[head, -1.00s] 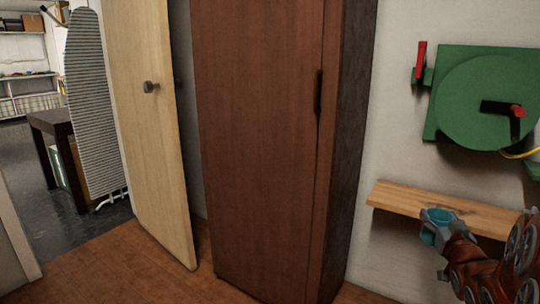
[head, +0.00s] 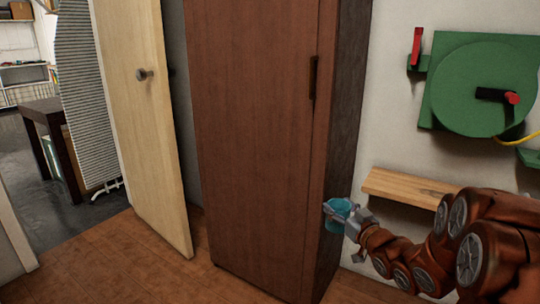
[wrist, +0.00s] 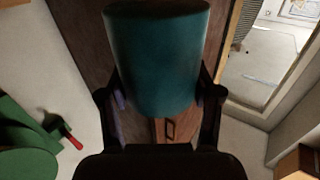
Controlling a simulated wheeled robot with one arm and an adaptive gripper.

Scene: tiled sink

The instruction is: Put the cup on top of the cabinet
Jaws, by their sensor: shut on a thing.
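The teal cup (head: 338,213) is in my gripper (head: 350,215), in front of the lower right side of the tall brown cabinet (head: 255,130). In the wrist view the cup (wrist: 158,60) fills the upper middle, with the dark fingers of my gripper (wrist: 160,100) on both sides of it. My gripper is shut on the cup. The cabinet's top is above the head view and is not seen. The cup is far below it. Part of the cabinet (wrist: 90,40) shows behind the cup in the wrist view.
A wooden wall shelf (head: 405,187) is right of the cabinet, behind my arm. A green hose reel (head: 485,88) hangs on the wall above it. An open cream door (head: 140,100) stands left of the cabinet. The tiled floor (head: 120,260) in front is clear.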

